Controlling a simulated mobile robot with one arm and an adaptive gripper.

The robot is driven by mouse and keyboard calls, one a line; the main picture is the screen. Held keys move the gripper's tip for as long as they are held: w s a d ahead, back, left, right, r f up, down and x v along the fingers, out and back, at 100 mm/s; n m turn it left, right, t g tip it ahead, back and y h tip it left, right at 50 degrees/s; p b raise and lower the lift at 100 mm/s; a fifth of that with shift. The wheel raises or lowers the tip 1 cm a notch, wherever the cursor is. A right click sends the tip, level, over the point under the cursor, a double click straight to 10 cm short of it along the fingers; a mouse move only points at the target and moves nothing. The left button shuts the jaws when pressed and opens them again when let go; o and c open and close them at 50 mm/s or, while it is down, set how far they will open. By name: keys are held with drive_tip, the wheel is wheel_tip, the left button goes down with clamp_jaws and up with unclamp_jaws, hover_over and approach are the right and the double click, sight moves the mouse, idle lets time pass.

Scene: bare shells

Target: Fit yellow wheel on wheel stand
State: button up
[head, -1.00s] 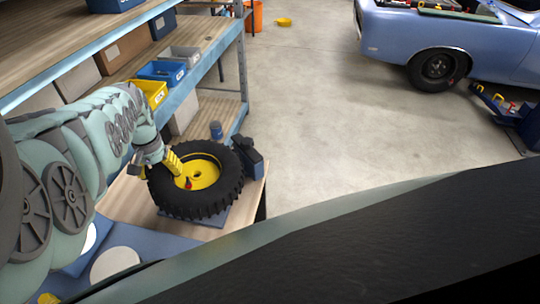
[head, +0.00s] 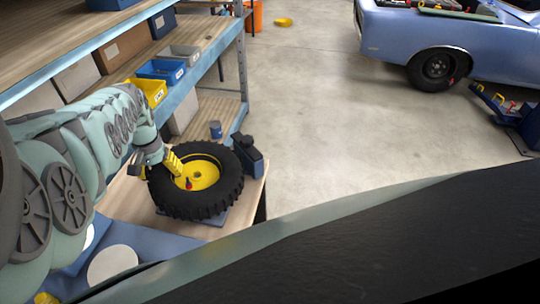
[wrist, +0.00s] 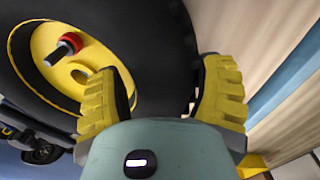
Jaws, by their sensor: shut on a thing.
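The yellow wheel (head: 203,171), a yellow rim in a black knobbed tyre, lies nearly flat over the blue-grey wheel stand (head: 213,218) on the wooden table. The tyre hides most of the stand. A red-and-dark peg (head: 187,183) shows in the rim, off its centre; it also shows in the wrist view (wrist: 68,45). I cannot tell whether the wheel is fully seated. My gripper (head: 177,167) reaches in from the left, its yellow fingers shut on the tyre wall. In the wrist view, the gripper (wrist: 163,88) has one finger inside the rim and one outside.
A dark block (head: 249,154) stands beside the tyre at the table's right. A small blue can (head: 216,130) is behind it. Shelves with coloured bins (head: 161,70) rise at the left. Open floor (head: 330,120) lies to the right, towards a blue car (head: 430,40).

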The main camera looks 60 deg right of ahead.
drive_tip(key=shift+d+f+b, duration=0.1)
drive_tip(key=shift+f+b, duration=1.05)
drive_tip(key=shift+b, duration=0.05)
idle(0.5)
drive_tip(key=o, duration=1.3)
drive_tip(key=shift+c, duration=0.2)
drive_tip(key=shift+r, duration=0.2)
drive_tip(key=shift+r+p, duration=1.3)
drive_tip(key=shift+p, duration=0.2)
drive_tip(key=shift+r, duration=0.1)
drive_tip(key=shift+r+p, duration=3.3)
drive_tip(key=shift+r, duration=0.15)
